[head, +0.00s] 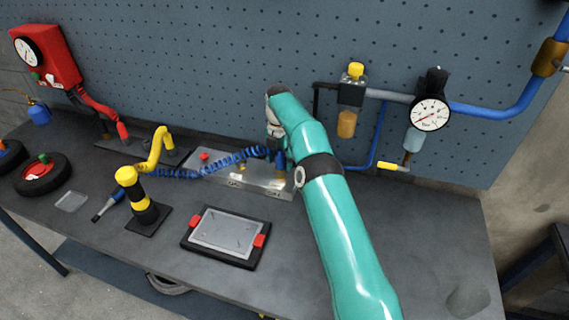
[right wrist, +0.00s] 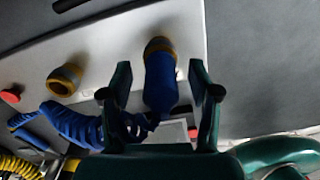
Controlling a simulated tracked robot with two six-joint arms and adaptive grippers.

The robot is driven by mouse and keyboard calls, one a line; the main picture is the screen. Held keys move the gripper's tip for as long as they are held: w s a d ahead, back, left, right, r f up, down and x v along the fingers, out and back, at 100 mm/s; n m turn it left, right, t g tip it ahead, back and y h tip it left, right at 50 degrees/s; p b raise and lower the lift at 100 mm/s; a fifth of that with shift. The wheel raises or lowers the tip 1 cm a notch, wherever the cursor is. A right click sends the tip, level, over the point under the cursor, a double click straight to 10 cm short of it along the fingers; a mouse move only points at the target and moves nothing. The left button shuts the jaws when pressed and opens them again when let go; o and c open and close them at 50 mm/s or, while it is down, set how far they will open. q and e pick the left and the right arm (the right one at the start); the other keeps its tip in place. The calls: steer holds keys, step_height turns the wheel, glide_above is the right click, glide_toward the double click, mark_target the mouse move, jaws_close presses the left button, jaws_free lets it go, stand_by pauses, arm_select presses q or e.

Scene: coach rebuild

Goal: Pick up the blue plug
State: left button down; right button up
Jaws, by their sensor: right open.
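The blue plug (right wrist: 160,82) stands between the two dark green fingers of my right gripper (right wrist: 160,74) in the right wrist view. The fingers are open on either side of it, with a gap visible on both sides. The plug's far end meets a brass ring on a pale metal plate. A coiled blue hose (right wrist: 78,126) runs off to the left. In the head view the plug (head: 281,158) is partly hidden by my teal right arm, which reaches down to the metal plate (head: 262,184). My left gripper is not in view.
A second brass fitting (right wrist: 65,79) and a red button (right wrist: 11,95) are on the plate. A tablet-like tray (head: 226,232) and a black-and-yellow post (head: 143,204) stand in front. A gauge (head: 430,115) and regulator pipes hang behind right. The bench's right side is mostly clear.

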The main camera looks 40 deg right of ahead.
steer(key=shift+s+d, duration=0.1)
steer(key=shift+s, duration=0.05)
steer(key=shift+c, duration=0.2)
jaws_close()
steer(key=shift+r, duration=0.1)
